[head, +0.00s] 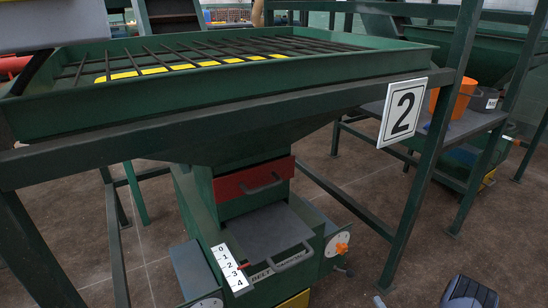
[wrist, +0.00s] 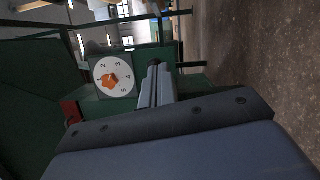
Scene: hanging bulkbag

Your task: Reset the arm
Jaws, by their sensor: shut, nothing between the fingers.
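My gripper (wrist: 158,72) shows in the wrist view with its fingers together and nothing held. It points towards a green machine, just right of a white numbered dial (wrist: 100,88) with an orange knob (wrist: 110,79). The fingers look apart from the dial, but I cannot tell the distance. In the head view a similar dial with an orange knob (head: 342,249) sits on the lower right of the green machine.
A green hopper (head: 62,114) with a bar grid stands in a frame with a "2" sign (head: 401,113). Below are a red panel (head: 240,186) and a grey handled plate (head: 255,232). A shelf at right holds an orange bucket (head: 464,98). The floor (head: 345,185) is open between frames.

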